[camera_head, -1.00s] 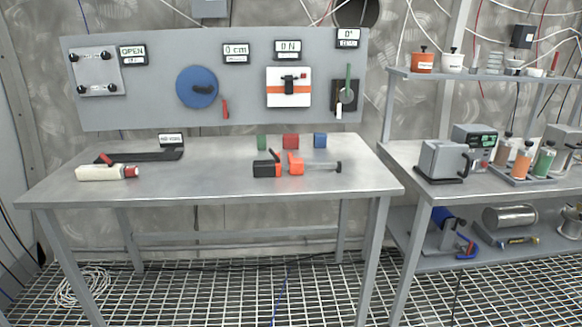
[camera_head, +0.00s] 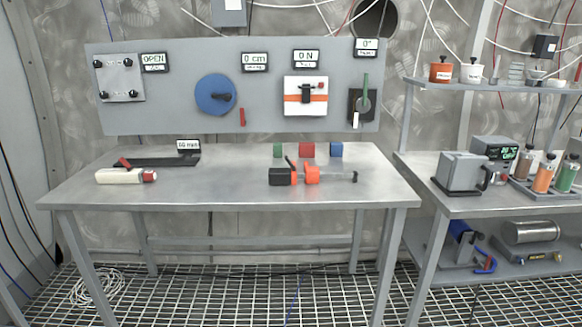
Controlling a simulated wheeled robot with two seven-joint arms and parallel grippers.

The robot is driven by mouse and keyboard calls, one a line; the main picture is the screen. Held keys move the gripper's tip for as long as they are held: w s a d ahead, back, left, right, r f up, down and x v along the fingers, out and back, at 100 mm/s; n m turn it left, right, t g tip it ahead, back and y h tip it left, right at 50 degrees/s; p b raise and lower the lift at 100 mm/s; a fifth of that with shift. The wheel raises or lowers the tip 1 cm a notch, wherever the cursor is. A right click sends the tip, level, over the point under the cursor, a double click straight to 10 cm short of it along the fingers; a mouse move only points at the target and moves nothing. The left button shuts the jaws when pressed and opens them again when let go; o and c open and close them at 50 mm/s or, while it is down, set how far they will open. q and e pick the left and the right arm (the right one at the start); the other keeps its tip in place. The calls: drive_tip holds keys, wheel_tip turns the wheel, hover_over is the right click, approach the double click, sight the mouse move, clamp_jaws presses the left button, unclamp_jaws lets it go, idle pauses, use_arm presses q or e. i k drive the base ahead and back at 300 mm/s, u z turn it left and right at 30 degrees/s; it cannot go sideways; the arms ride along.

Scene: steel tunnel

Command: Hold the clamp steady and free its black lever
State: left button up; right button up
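The clamp (camera_head: 312,174) lies on the steel table, right of its middle. It has a black block at its left, orange parts in the middle and a thin bar reaching right to a small dark end. A thin dark piece, which may be the black lever (camera_head: 290,162), slants up beside the black block. It is too small to tell how it is seated. Neither of my grippers is in view, and nothing touches the clamp.
A white cylinder with a red cap (camera_head: 126,176) lies at the table's left. A grey panel (camera_head: 270,120) stands behind the table. The table's front middle is clear.

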sight(293, 169)
drive_tip(key=z, duration=0.45)
drive_tip(key=i, duration=2.05)
drive_tip(key=u, duration=0.55)
drive_tip(key=k, duration=0.5)
drive_tip(key=z, duration=0.1)
drive_tip(key=i, duration=0.45)
